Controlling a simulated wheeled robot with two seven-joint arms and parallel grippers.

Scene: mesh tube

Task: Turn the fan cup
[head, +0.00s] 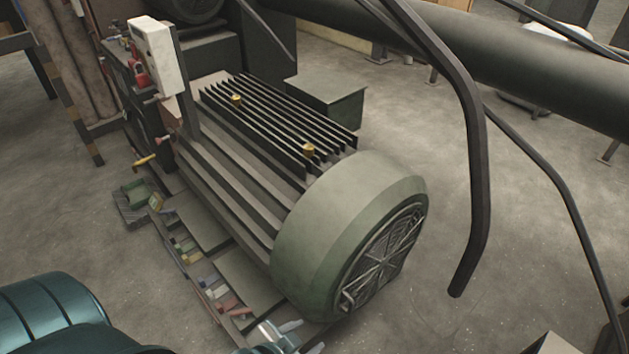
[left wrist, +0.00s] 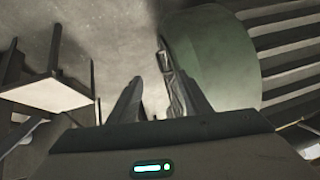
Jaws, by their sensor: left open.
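The fan cup (head: 335,225) is the rounded, dull green end cover of a big finned motor. Its round face carries a dark spoked grille (head: 385,257) and points to the lower right in the head view. My left gripper (head: 303,337) is at the bottom of the head view, low and just in front of the cup's lower edge. In the left wrist view its two fingers (left wrist: 157,92) are apart with nothing seen between them. The cup (left wrist: 213,55) shows there just beyond the right finger. Contact cannot be told. My right gripper is not in view.
The motor's finned body (head: 240,190) runs back to a white box (head: 158,55). Small coloured pieces (head: 195,257) lie along its base. A dark bent bar (head: 478,170) hangs right of the cup, and a thick pipe (head: 520,65) crosses behind. Floor right of the cup is clear.

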